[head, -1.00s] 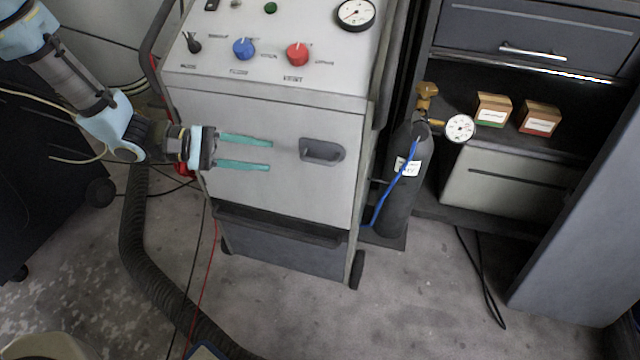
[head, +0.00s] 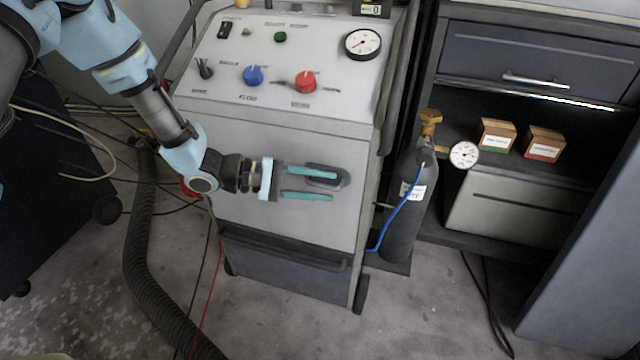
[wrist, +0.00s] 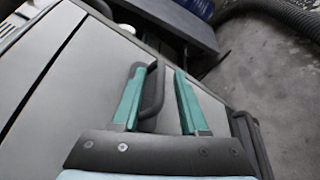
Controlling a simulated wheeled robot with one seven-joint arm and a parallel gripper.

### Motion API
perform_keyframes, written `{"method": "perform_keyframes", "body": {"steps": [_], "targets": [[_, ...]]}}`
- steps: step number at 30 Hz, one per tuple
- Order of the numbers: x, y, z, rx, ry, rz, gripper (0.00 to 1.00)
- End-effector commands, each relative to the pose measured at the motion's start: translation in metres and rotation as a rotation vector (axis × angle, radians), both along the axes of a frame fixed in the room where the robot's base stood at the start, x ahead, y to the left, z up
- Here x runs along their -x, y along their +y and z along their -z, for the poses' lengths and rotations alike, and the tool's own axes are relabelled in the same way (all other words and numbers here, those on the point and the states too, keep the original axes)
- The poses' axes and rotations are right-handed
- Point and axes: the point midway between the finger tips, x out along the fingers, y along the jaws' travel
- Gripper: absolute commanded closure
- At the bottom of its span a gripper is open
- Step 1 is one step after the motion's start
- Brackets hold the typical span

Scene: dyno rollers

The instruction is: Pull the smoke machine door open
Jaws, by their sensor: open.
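The smoke machine (head: 285,120) is a light grey cabinet with a sloped control panel on top. Its door (head: 240,213) is the flat front panel and looks closed. The dark door handle (head: 342,178) is on the right part of the door; in the wrist view the handle (wrist: 153,95) shows as a dark loop. My gripper (head: 332,185) is open, its teal fingers pointing right across the door front. In the head view the fingertips overlap the handle. In the wrist view the handle lies between the fingers, close to the left one; I cannot tell whether they touch.
A dark gas cylinder (head: 406,205) with a gauge and blue hose stands right of the machine. A dark shelf unit (head: 520,85) with two small boxes is farther right. A corrugated hose (head: 140,255) and cables lie on the floor at left. The floor in front is mostly clear.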

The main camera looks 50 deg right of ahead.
Motion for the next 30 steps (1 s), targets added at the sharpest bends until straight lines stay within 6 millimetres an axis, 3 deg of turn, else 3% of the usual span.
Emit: {"method": "perform_keyframes", "body": {"steps": [5,16,30], "targets": [[-0.0001,0.0001,0.0,0.0,0.0,0.0,0.58],[-0.0002,0.0002,0.0,0.0,0.0,0.0,0.99],[-0.0003,0.0005,0.0005,-0.001,0.0,0.0,1.0]]}}
